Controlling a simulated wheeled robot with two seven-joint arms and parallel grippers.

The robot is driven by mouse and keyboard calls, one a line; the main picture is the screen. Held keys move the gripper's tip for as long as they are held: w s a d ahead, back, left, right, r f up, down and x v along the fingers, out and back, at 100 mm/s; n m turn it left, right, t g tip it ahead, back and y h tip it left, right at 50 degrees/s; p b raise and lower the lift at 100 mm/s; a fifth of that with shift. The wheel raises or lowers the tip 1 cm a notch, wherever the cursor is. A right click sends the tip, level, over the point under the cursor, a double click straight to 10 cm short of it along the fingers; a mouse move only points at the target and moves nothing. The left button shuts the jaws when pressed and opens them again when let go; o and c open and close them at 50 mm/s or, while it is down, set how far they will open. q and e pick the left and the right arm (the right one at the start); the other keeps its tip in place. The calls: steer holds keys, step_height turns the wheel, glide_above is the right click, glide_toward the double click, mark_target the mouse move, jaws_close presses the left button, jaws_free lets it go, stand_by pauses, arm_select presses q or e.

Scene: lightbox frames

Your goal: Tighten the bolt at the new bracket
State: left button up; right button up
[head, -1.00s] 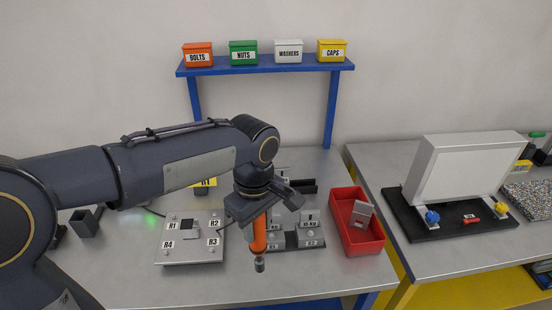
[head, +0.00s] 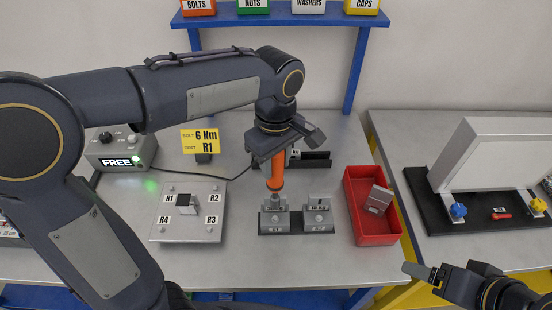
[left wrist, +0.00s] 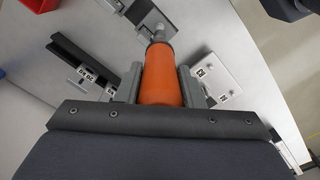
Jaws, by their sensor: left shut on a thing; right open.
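My left gripper (head: 276,158) is shut on the orange-handled driver (head: 277,183), which points down. The driver's grey tip is at the left grey block (head: 275,224) of a small dark stand; whether it touches is unclear. In the left wrist view the orange handle (left wrist: 162,82) sits between both jaws. The square plate (head: 172,235) has corner bolts labelled R1, R2, R3 and R4, with a small grey bracket (head: 186,203) near its middle. A yellow sign (head: 200,141) reads bolt 6 Nm, R1. My right gripper (head: 424,274) is open at the lower right, away from these things.
A grey box (head: 106,147) reads "FREE" beside a green light. A second grey block (head: 318,221) stands right of the first. A red tray (head: 364,230) holds a grey part (head: 379,199). Further right is a dark-based panel (head: 497,155). Labelled bins line the shelf above.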

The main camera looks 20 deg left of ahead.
mark_target(275, 185)
arm_select(q)
steer(key=shift+f+b, duration=2.15)
steer(key=shift+f, duration=0.8)
steer(key=shift+f, duration=0.6)
steer(key=shift+s+f+b, duration=0.15)
steer(key=shift+f+b, duration=0.1)
steer(key=shift+b, duration=0.05)
stand_by(2.0)
stand_by(0.3)
